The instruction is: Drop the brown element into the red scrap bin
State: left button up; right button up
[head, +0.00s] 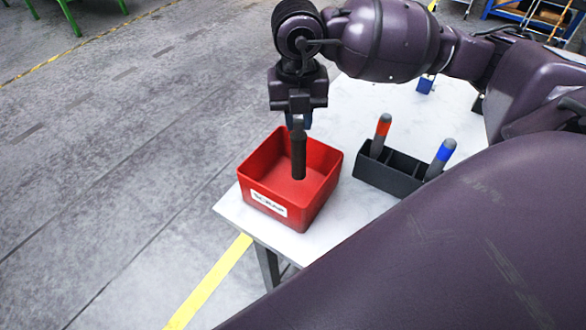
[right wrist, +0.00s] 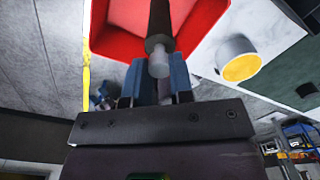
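The brown element (head: 298,155) is a dark upright rod with a narrower grey top end. My right gripper (head: 299,122) is shut on that top end. The rod hangs below the fingers, with its lower part within the outline of the red scrap bin (head: 252,172); I cannot tell whether it touches the floor. In the right wrist view the rod (right wrist: 160,25) points away from the blue fingers (right wrist: 159,82), over the red bin (right wrist: 115,48). The bin is square, open-topped and carries a white label. My left gripper is not in view.
The bin stands at the front left corner of the white table (head: 345,215). A black holder (head: 388,180) with red-tipped and blue-tipped pieces stands right of it. A white cylinder with a yellow end (right wrist: 238,60) shows in the wrist view. A small blue object (head: 425,85) sits farther back.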

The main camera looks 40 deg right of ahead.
jog(key=o, duration=0.5)
jog(key=shift+r, duration=0.1)
notch_tip(320, 180, up, 11)
jog(key=shift+f+p, duration=0.2)
jog(key=shift+p, duration=0.1)
jog(key=shift+a, duration=0.1)
dwell(0.4)
